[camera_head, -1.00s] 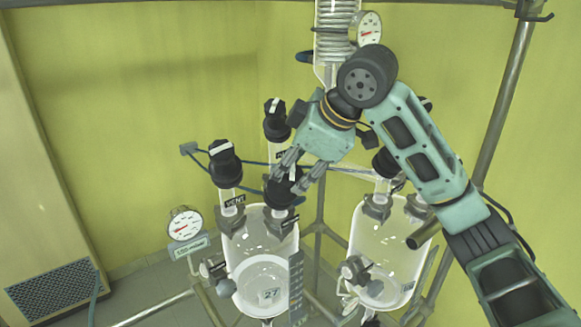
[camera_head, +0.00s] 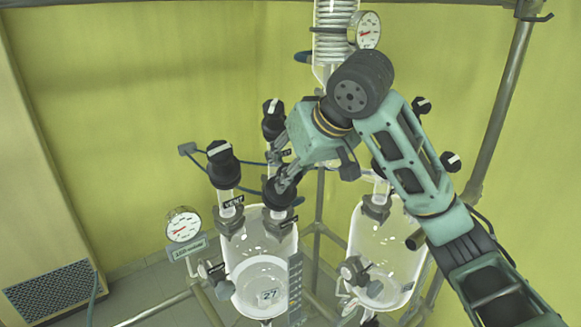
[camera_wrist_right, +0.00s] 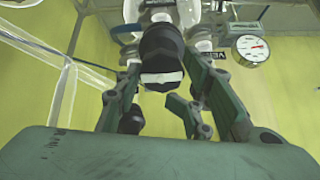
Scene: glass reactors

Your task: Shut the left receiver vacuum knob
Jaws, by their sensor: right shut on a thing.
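The left glass receiver (camera_head: 240,245) carries several black knobs on top. One with a white bar (camera_head: 222,160) stands above a VENT label. Another (camera_head: 273,118) stands behind. A third, lower front knob (camera_head: 279,192) sits above a dark label I cannot read. My right gripper (camera_head: 285,180) comes down from the upper right and is shut on this front knob, partly covering it. In the right wrist view, a black knob with a white band (camera_wrist_right: 163,55) sits between my fingers (camera_wrist_right: 160,88). I cannot read which knob is labelled vacuum. My left gripper is out of view.
A round gauge (camera_head: 183,224) stands left of the receiver. A second glass receiver (camera_head: 385,250) is at right, with black knobs (camera_head: 450,161) near my right arm. A coil condenser (camera_head: 335,40) and upper gauge (camera_head: 365,29) rise behind. Blue tubing runs between the knobs.

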